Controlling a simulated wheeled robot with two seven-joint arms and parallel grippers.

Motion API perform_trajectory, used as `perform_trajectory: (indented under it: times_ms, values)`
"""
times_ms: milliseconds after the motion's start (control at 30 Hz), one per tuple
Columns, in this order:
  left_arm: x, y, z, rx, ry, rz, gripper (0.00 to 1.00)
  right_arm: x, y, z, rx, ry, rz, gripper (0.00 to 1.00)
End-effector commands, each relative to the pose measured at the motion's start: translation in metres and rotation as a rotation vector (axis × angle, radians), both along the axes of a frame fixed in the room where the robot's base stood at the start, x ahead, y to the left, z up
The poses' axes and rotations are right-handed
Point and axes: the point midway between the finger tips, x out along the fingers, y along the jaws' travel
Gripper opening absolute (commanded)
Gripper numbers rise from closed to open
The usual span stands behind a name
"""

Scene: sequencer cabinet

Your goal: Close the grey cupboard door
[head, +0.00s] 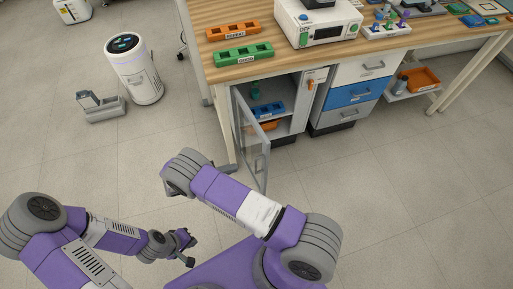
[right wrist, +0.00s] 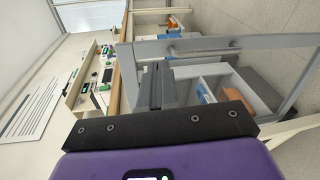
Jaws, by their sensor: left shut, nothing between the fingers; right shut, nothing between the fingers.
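The grey cupboard door (head: 264,160) stands open under the bench, swung out toward me, with a grey frame and a see-through pane. The open grey cupboard (head: 296,122) shows blue and orange racks inside. In the right wrist view the door's frame (right wrist: 245,42) and its bar handle (right wrist: 205,51) lie just beyond my fingers. My right gripper (right wrist: 156,70) is shut and empty close to the door frame; I cannot tell whether it touches. In the head view its fingers are hidden behind my wrist. My left gripper (head: 188,248) is shut and empty, low at the left, away from the door.
The wooden bench (head: 281,67) holds an orange rack (head: 233,30), a green rack (head: 243,54) and a white device (head: 318,24). Drawers (head: 350,93) stand right of the cupboard. A white bin-like unit (head: 134,70) stands at the left. The floor before the cupboard is clear.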

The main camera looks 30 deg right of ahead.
Motion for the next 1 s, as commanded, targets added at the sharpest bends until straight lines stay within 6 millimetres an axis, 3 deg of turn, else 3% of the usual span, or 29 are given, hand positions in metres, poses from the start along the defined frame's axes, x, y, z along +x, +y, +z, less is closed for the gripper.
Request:
perform_trajectory:
  times_ms: [100,267,367,800,1000]
  values:
    - [0.000,0.000,0.001,0.000,0.000,0.000,0.00,0.014,0.015,0.023,-0.123,-0.097,0.049,0.00]
    - [0.000,0.000,0.001,0.000,0.000,0.000,0.00,0.018,0.015,0.034,-0.178,-0.144,0.065,0.00]
    - [0.000,0.000,0.002,0.000,0.000,0.000,0.00,0.017,0.002,0.035,-0.178,-0.142,0.062,0.00]
    - [0.000,0.000,0.004,0.000,0.000,0.000,0.00,0.010,-0.088,0.034,-0.175,-0.140,0.059,0.00]
    - [0.000,0.000,0.003,0.000,0.000,0.000,0.00,0.008,-0.112,0.033,-0.173,-0.140,0.061,0.00]
